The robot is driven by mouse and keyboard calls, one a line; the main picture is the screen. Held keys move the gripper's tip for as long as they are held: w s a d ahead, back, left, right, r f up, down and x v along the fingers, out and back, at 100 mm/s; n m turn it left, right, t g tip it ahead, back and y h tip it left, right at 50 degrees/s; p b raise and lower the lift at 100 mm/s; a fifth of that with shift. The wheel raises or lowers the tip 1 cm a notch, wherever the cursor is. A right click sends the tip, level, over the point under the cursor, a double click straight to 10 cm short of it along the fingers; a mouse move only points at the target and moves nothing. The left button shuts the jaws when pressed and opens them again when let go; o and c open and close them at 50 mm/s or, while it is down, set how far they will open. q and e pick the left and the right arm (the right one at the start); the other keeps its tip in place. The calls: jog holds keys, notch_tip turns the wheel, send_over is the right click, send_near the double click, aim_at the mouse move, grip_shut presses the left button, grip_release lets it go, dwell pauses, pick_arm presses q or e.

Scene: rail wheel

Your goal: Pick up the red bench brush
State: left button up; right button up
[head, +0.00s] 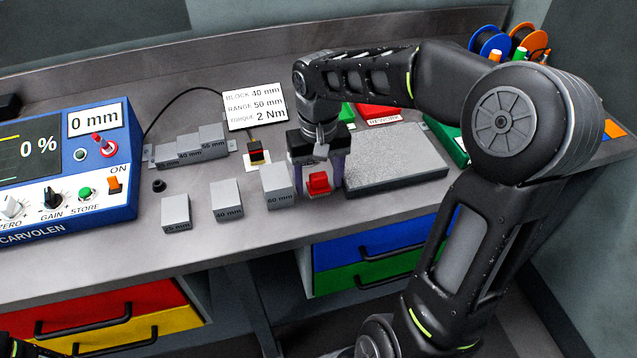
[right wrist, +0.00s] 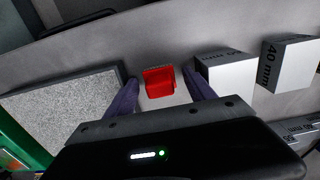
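The red bench brush (head: 318,183) is a small red piece on the grey bench, between the grey blocks and the granite slab. In the right wrist view the brush (right wrist: 160,82) shows as a red shape with a paler part below it. My right gripper (head: 317,178) points down over it, one finger on each side. In the right wrist view the gripper (right wrist: 161,90) is open, with gaps visible between the brush and both fingers. My left gripper is not clearly seen; only a dark part shows in the head view's bottom left corner.
A grey block (head: 277,186) stands close to the left of the right gripper, with more blocks further left. The speckled slab (head: 395,165) lies close on its right. A blue meter box (head: 65,165) stands at the left. Clear bench lies in front.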

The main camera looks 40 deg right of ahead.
aim_at(318, 175)
jog(key=c, duration=1.3)
jog(key=shift+r, duration=0.1)
notch_tip(318, 175, up, 10)
jog(key=shift+f+b, duration=0.1)
jog(key=shift+b, duration=0.2)
jog(key=o, duration=0.8)
jog(key=c, duration=0.6)
